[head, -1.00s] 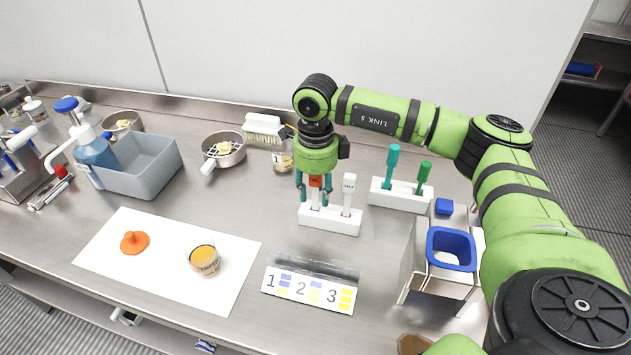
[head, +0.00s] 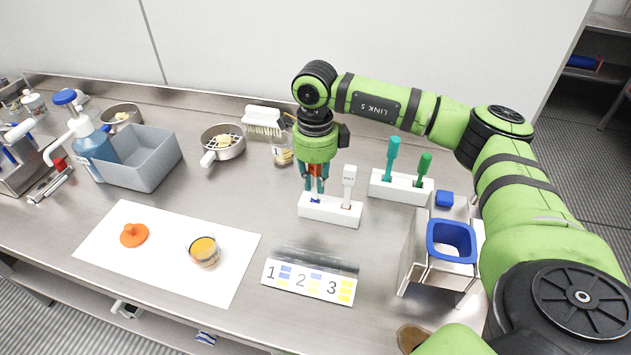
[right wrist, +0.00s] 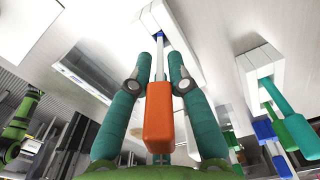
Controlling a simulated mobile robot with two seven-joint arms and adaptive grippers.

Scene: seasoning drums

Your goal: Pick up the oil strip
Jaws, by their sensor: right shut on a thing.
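The oil strip has an orange handle (right wrist: 158,118) and a pale shaft that runs down to a blue end at the slot of a white holder (head: 318,212). My right gripper (head: 316,186) points down over the left slot and is shut on the oil strip. In the right wrist view its two teal fingers (right wrist: 158,85) lie on either side of the strip. The strip is upright, and its blue end shows at the slot; I cannot tell how deep it sits. A white-handled strip marked salt (head: 349,175) stands in the right slot. My left gripper is not in view.
A second white holder with two green-handled tools (head: 393,160) stands to the right. A metal box with a blue-rimmed opening (head: 428,262) is at the front right. A numbered card (head: 308,285) lies in front. A glass jar (head: 282,152) stands close behind the gripper.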

